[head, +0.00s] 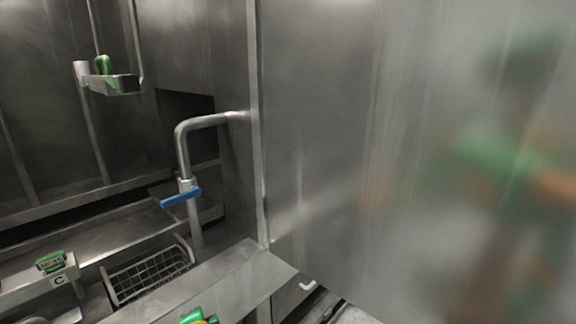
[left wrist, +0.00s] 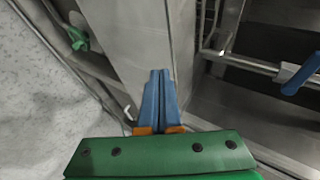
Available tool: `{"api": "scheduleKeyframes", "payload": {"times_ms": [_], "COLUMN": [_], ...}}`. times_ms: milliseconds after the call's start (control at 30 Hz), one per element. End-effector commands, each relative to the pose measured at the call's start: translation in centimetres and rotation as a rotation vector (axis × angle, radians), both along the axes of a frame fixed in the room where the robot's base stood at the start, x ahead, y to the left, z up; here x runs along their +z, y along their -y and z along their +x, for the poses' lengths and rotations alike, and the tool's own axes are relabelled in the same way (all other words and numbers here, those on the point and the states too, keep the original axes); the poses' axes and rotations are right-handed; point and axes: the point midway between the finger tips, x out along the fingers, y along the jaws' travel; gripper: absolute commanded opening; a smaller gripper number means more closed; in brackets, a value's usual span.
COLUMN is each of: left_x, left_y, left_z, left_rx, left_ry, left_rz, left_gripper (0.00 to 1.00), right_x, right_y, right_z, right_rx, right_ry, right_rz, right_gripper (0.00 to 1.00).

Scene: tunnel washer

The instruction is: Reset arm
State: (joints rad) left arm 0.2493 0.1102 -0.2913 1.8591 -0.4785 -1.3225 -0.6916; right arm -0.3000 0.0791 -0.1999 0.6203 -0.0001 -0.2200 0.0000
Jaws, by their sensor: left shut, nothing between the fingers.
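My left gripper (left wrist: 160,76) shows in the left wrist view. Its two blue fingers lie together, shut and empty, in front of a grey metal panel edge. In the head view only a small green and yellow piece shows at the bottom edge, and I cannot tell whether it is part of my arm. My right gripper is in neither view.
A steel panel (head: 400,120) fills the head view's right side, with a blurred green and orange reflection. A bent pipe with a blue lever (head: 181,197) stands left of it. A wire basket (head: 150,275) sits below. The blue lever (left wrist: 301,74) is right of my fingers.

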Motion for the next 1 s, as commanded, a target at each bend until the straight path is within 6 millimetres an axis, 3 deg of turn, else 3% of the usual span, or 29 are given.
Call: {"api": "scheduleKeyframes", "payload": {"times_ms": [33,100,200,400,600,800,1000], "left_x": [-2.5,-5.0,-7.5,-10.0,-10.5,-16.1,-22.2], "left_y": [0.4,1.0,1.9,3.4,4.9,5.1,5.1], "left_z": [-2.6,-5.9,-10.3,-18.1,-25.4,-24.6,-25.4], "left_rx": [0.040,0.105,0.198,0.385,0.583,0.597,0.606], "left_ry": [-0.041,-0.091,-0.156,-0.278,-0.396,-0.427,-0.464], "left_rz": [-0.113,-0.258,-0.426,-0.679,-0.868,-0.856,-0.841], "left_gripper": [0.00,0.00,0.00,0.00,0.00,0.00,0.00], "right_x": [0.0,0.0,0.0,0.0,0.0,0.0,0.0], "right_y": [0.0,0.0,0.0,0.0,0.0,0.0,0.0], "right_z": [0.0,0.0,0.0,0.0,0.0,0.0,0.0], "right_rx": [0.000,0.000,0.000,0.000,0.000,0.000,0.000], "right_ry": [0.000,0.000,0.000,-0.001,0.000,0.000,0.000], "right_rz": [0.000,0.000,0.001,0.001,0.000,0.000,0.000], "right_gripper": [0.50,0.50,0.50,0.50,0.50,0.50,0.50]}}
